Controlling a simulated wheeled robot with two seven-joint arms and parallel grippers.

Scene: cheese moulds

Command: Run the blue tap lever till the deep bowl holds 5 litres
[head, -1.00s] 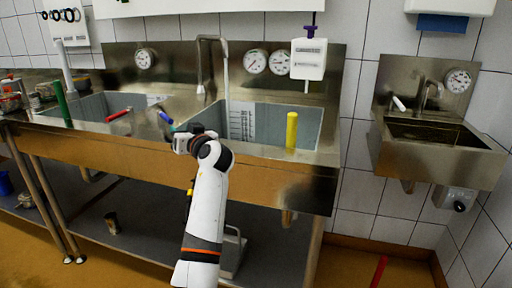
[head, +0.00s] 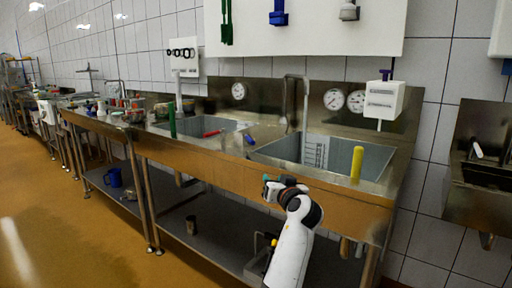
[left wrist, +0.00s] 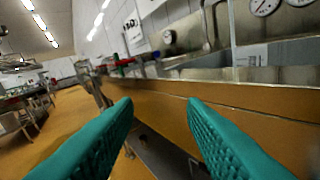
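The blue lever (head: 249,140) stands on the steel counter between the two bowls, with a red lever (head: 212,133) to its left. The right bowl (head: 340,152) looks like the deep one; it has a marked scale (head: 315,152) on its wall, and its floor is hidden. A tall spout (head: 305,95) rises behind it; I see no water running. My left gripper (head: 268,188) is in front of the sink's front panel, below the rim and apart from the blue lever. The left wrist view shows its teal fingers (left wrist: 160,125) apart with nothing between them. My right gripper is out of view.
A yellow pipe (head: 357,163) stands in the right bowl, a green one (head: 172,120) at the left bowl. Dials (head: 333,100) are on the backsplash. A lower shelf (head: 215,225) runs under the sink. The floor to the left (head: 60,220) is clear.

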